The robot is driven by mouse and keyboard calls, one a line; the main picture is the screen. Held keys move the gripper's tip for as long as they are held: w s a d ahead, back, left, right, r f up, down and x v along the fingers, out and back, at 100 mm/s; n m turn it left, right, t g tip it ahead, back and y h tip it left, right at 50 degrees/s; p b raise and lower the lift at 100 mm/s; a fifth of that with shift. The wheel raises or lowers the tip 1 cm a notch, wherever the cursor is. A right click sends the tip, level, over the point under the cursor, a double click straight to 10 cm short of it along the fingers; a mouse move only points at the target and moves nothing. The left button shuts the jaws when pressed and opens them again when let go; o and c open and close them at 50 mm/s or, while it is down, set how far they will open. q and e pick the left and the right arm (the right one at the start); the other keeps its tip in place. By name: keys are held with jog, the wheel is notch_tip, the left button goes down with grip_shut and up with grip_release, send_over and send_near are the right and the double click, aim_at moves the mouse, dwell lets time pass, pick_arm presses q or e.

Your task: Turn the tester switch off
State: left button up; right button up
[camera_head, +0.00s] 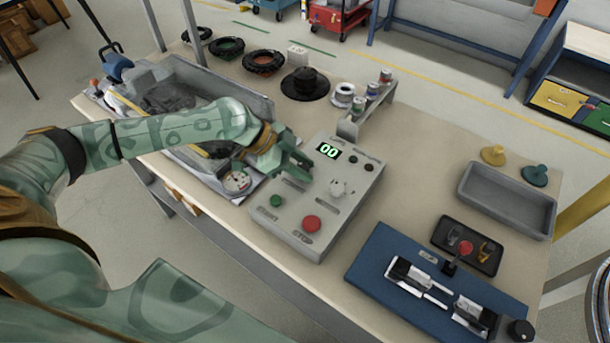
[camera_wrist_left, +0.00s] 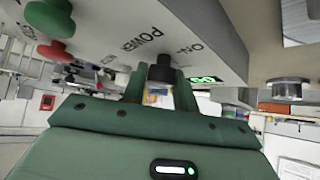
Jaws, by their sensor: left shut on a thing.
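The tester (camera_head: 319,254) is a grey box on the bench with a lit green display (camera_head: 328,150) reading 00. It has a green button (camera_head: 277,201), a red button (camera_head: 312,223) and a pale knob on top. My left gripper (camera_head: 297,164) reaches over its far left part and hides the switch in the head view. In the left wrist view, the black switch knob (camera_wrist_left: 160,69) stands between the fingers of my left gripper (camera_wrist_left: 160,88), which is shut on it. POWER and ON are printed beside the knob. My right gripper is not in view.
A cluttered grey tray (camera_head: 262,105) lies left of the tester, under my left arm. Black rings, a black hat-shaped part (camera_head: 305,83) and a spool rack (camera_head: 368,107) are behind.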

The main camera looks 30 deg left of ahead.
pick_arm(q)
jog(key=shift+f+m+g+b, duration=0.25)
jog(key=shift+m+g+b, duration=0.5)
jog(key=shift+m, duration=0.25)
jog(key=m+g, duration=0.1)
jog(key=m+g+b, duration=0.1)
jog(key=shift+r+m+h, duration=0.2)
jog(key=shift+m+h, duration=0.2)
jog(key=m+g, duration=0.2)
jog(key=m, duration=0.1)
jog(key=shift+r+m+g, duration=0.1)
jog(key=shift+m+g, duration=0.2)
jog(key=shift+g, duration=0.05)
jog(key=shift+m+g+y, duration=0.8)
jog(key=shift+m+g, duration=0.6)
jog(key=shift+m, duration=0.4)
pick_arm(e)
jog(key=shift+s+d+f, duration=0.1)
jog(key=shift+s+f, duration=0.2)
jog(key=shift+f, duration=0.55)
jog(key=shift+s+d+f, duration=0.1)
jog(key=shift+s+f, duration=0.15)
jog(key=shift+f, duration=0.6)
pick_arm(q)
jog(key=o, duration=1)
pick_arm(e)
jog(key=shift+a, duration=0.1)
